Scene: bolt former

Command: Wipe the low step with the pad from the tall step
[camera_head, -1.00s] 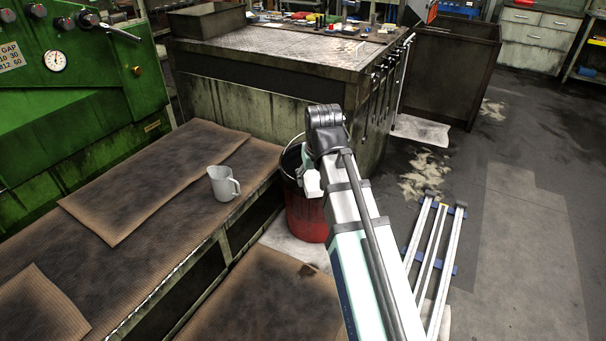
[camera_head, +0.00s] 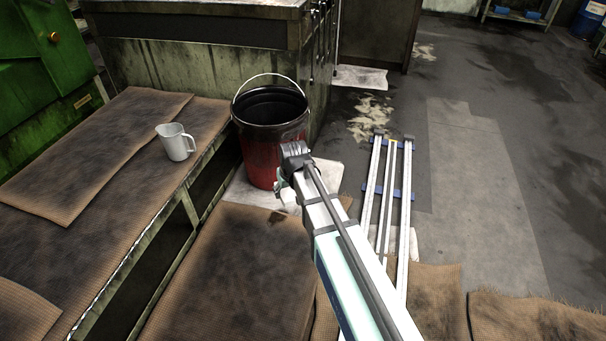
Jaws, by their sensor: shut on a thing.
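My arm (camera_head: 335,240) reaches up from the lower right, and its far end stands in front of the red bucket. I cannot make out my gripper's fingers; they seem hidden behind or below the arm's end. No pad can be made out. The lower surface beside the bench, covered by a stained brown mat (camera_head: 225,275), may be the low step. The higher bench at the left, also matted (camera_head: 140,215), may be the tall step. The mats are darkly stained.
A white jug (camera_head: 175,142) stands on the higher bench. A red bucket (camera_head: 262,160) with a black rim and raised handle stands beyond the lower mat. Silver rails (camera_head: 403,205) lie on the floor to the right. A grimy cabinet (camera_head: 190,65) stands behind.

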